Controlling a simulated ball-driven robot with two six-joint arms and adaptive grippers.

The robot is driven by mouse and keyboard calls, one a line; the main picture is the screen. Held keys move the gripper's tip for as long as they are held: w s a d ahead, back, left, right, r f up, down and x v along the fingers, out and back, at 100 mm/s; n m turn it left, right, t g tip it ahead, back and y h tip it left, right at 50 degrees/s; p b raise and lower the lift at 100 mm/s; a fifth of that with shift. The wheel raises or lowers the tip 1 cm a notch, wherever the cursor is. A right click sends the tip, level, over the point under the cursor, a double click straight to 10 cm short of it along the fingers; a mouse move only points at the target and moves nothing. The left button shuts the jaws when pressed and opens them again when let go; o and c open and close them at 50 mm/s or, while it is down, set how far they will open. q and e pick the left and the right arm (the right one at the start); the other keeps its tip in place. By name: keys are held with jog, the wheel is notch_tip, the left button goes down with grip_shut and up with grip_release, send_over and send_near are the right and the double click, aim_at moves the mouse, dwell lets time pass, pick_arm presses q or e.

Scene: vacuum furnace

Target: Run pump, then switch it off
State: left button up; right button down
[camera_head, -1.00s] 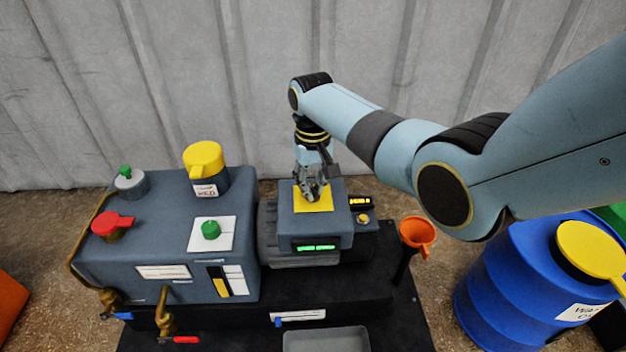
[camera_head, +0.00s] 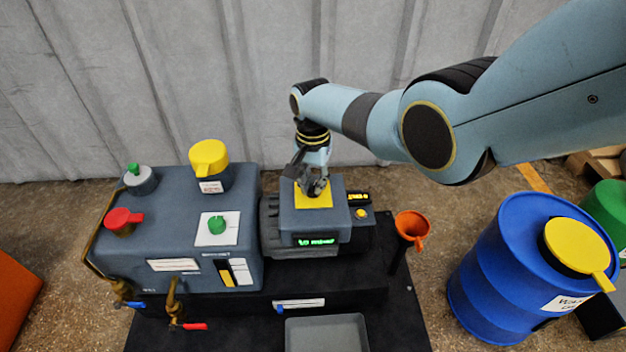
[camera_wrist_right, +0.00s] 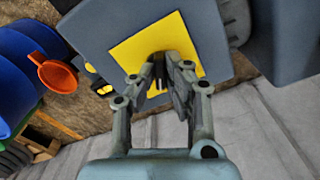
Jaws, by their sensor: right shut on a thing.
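The pump (camera_head: 316,222) is a dark grey box beside a larger grey-blue tank, with a yellow plate (camera_head: 313,195) on top. My right gripper (camera_head: 314,188) points down over that plate. In the right wrist view, my right gripper (camera_wrist_right: 160,85) has its fingers closed around a small dark switch (camera_wrist_right: 157,88) at the plate, mostly hidden by the fingers. The switch's exact position cannot be told. A display (camera_head: 317,240) on the pump's front shows lit green characters, too small to read surely. My left gripper is not in view.
The tank carries a yellow cap (camera_head: 208,157), a red cap (camera_head: 124,219) and a green knob (camera_head: 217,224). An orange funnel (camera_head: 412,228) stands right of the pump, with a blue drum (camera_head: 510,260) beyond. A grey tray (camera_head: 327,334) lies in front.

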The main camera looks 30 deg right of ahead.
aim_at(313, 186)
jog(key=shift+m, duration=0.3)
dwell(0.4)
jog(key=c, duration=1.4)
grip_release()
notch_tip(313, 186, up, 12)
jog(key=shift+r, duration=0.1)
